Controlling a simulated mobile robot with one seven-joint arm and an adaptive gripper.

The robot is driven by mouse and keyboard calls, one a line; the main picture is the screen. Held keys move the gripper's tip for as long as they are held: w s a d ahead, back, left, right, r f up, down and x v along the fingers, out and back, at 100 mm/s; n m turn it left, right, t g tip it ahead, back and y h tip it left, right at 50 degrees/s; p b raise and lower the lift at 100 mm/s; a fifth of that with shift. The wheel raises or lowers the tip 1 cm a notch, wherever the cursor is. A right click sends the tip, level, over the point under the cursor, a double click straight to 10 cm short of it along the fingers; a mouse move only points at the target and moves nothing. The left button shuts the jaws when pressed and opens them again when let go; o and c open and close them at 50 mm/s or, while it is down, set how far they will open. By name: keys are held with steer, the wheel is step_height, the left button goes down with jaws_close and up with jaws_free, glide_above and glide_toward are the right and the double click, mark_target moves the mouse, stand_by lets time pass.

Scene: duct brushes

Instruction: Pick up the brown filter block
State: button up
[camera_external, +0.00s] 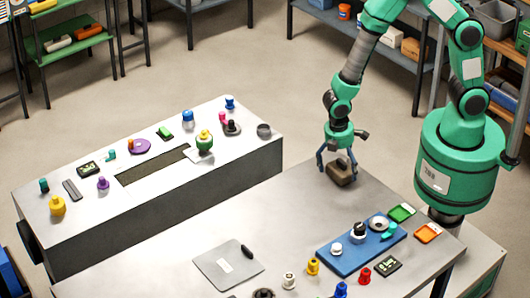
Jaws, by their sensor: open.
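The brown filter block (341,172) sits near the far edge of the grey table (290,213), at the right of the external view. My gripper (337,168) points down directly over it. Its fingers are open, with one finger to the left of the block and the other at its upper right. I cannot tell whether the fingers touch the block. The block appears to rest on the table. Part of its top is hidden by the gripper.
A blue tray (345,265) with several small parts lies at the table's right. A grey clipboard-like plate (228,265) lies at the front. A long duct box (205,225) with several coloured knobs stands to the left. The table's middle is clear.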

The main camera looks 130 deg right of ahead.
mark_target(342, 161)
steer(key=shift+c, duration=0.5)
steer(key=c, duration=1.4)
steer(key=shift+r, duration=0.15)
steer(key=shift+c, duration=0.2)
steer(key=shift+r, duration=0.55)
step_height(342, 161, up, 2)
steer(key=shift+r+p, duration=0.15)
steer(key=shift+p, duration=0.4)
steer(key=s+a+p, duration=0.1)
steer(key=s+a, duration=0.3)
steer(key=s, duration=0.2)
steer(key=s+a+r, duration=0.1)
steer(key=s+a, duration=0.3)
steer(key=s, duration=0.3)
steer(key=shift+s+a+r+p, duration=0.15)
steer(key=shift+s+a+p, duration=0.1)
steer(key=shift+s+p, duration=0.1)
